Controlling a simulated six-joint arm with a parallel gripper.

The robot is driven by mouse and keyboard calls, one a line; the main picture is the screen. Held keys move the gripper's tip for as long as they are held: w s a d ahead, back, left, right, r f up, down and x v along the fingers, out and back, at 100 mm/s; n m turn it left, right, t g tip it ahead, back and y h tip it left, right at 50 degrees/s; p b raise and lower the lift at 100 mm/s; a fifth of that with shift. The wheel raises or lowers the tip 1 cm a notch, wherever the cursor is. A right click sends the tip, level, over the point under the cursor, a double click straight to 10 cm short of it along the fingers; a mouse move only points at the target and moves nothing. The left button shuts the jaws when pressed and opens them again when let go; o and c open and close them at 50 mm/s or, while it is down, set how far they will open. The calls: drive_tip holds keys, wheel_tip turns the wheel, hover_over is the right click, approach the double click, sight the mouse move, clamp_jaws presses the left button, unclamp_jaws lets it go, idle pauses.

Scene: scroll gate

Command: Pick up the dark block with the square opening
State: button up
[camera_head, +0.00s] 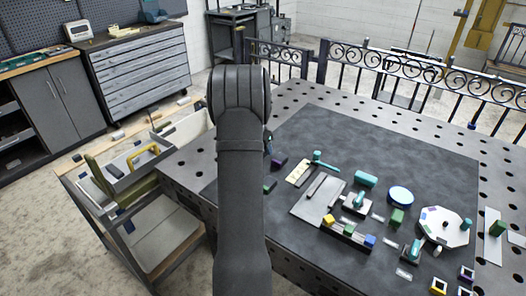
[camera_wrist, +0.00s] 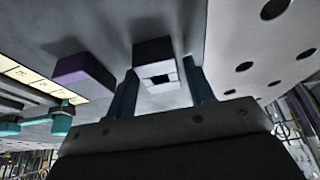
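The dark block with the square opening (camera_wrist: 153,48) is in the wrist view, with a dark upper side and a pale face holding a small square hole. My gripper (camera_wrist: 162,80) has its two fingers apart, one on each side of this block. A gap shows between the right finger and the block; the left finger is close to its left edge, and I cannot tell if it touches. In the head view my arm hides the block and nearly all of my gripper.
A purple block (camera_wrist: 84,75) lies just left of my gripper; it also shows in the head view (camera_head: 279,160). A cream strip (camera_head: 299,173), a teal hammer-like piece (camera_head: 323,161) and a grey plate (camera_head: 318,201) lie farther right. A perforated metal table edge (camera_wrist: 270,45) is to the right in the wrist view.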

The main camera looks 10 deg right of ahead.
clamp_jaws()
drive_tip(key=shift+r, duration=0.1)
